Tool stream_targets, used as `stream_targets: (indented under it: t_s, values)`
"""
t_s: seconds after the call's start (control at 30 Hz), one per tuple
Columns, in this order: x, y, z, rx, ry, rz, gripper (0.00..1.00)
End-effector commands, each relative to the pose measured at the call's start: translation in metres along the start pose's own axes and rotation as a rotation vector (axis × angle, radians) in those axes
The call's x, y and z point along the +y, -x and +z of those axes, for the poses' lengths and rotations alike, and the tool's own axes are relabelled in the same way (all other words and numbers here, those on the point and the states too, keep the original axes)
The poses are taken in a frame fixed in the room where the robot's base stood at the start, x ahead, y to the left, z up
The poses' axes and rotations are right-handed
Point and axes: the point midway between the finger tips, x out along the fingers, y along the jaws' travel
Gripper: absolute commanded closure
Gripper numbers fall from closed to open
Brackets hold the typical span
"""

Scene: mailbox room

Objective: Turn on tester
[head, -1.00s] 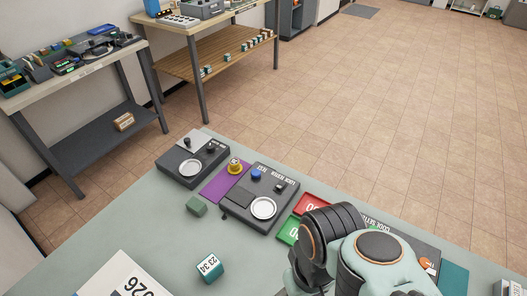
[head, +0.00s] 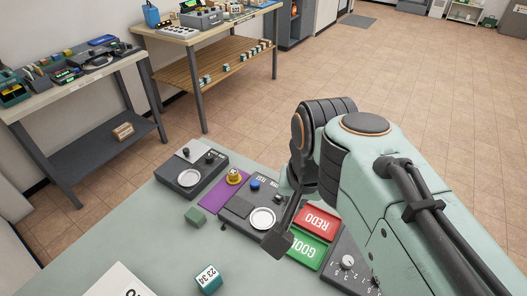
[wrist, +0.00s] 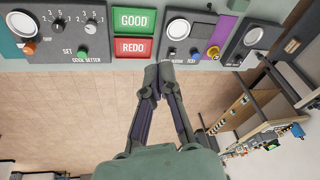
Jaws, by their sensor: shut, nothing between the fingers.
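The lock tester (head: 236,207) is a dark box on the grey-green table, with a round white dish (head: 262,219) and a blue button (head: 255,184). The tester also shows in the wrist view (wrist: 194,32), with its blue button (wrist: 196,53) at the near edge. My gripper (head: 277,240) is shut and empty, just right of the white dish in the head view. It covers the right part of the tester there. In the wrist view my gripper (wrist: 162,72) has its fingertips together near the tester's corner beside the red REDO panel. I cannot tell whether they touch anything.
Red REDO (head: 316,219) and green GOOD (head: 307,249) panels lie right of the tester, then the code setter (head: 345,277).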

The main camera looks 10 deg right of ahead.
Motion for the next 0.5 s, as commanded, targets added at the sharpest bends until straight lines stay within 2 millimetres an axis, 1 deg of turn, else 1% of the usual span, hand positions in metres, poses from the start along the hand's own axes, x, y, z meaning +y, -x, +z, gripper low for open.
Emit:
stream_targets:
  t_s: [0.03,0.07,0.1,0.13,0.2,0.27,0.3,0.37,0.4,0.47,0.5]
  values:
    - [-0.007,0.000,-0.032,0.025,-0.065,0.007,1.00]
    - [-0.011,-0.001,-0.050,0.039,-0.103,0.010,1.00]
    - [-0.016,-0.003,-0.072,0.056,-0.150,0.014,1.00]
    - [-0.019,-0.007,-0.088,0.067,-0.184,0.018,1.00]
    - [-0.026,-0.019,-0.122,0.083,-0.250,0.028,1.00]
    - [-0.030,-0.034,-0.147,0.090,-0.299,0.039,1.00]
    - [-0.032,-0.047,-0.163,0.090,-0.326,0.047,1.00]
    - [-0.035,-0.068,-0.182,0.086,-0.358,0.062,1.00]
    - [-0.035,-0.083,-0.192,0.079,-0.373,0.072,1.00]
    - [-0.036,-0.107,-0.203,0.062,-0.386,0.090,1.00]
    - [-0.035,-0.123,-0.207,0.048,-0.391,0.101,1.00]
